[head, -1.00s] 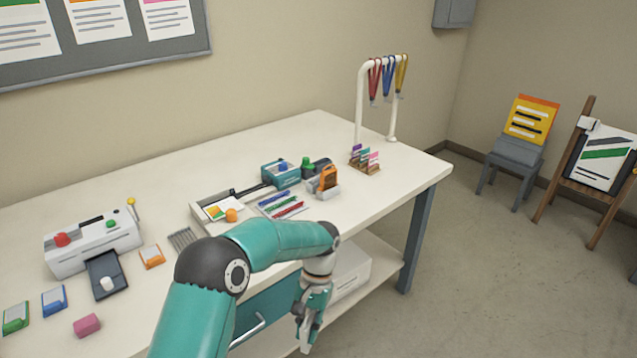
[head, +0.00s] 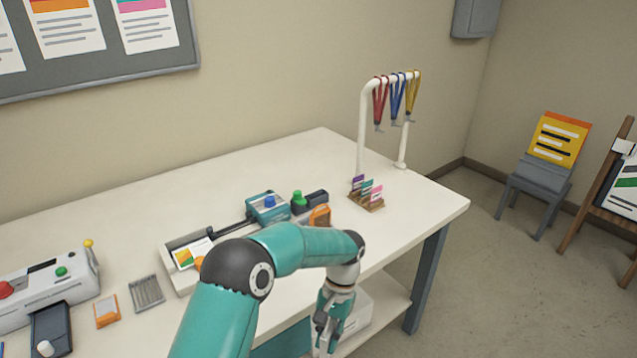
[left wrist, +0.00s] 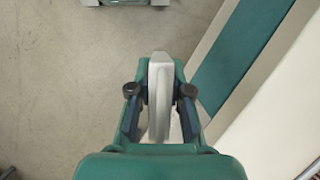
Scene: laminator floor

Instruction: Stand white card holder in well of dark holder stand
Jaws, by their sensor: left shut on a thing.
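My left gripper (head: 322,338) hangs in front of the table's front edge in the head view, pointing down. In the left wrist view the left gripper (left wrist: 160,98) is shut on a pale, narrow piece, which I take for the white card holder (left wrist: 160,75). In the head view the held piece is hardly visible at the frame's bottom. I cannot make out the dark holder stand or its well for sure. My right gripper is not in view.
The white table (head: 250,165) carries a laminator (head: 45,290), a wooden rack with small cards (head: 366,200), a teal device (head: 266,207) and a white hook stand with lanyards (head: 363,120). The back of the tabletop is clear. A grey chair (head: 540,180) stands to the right.

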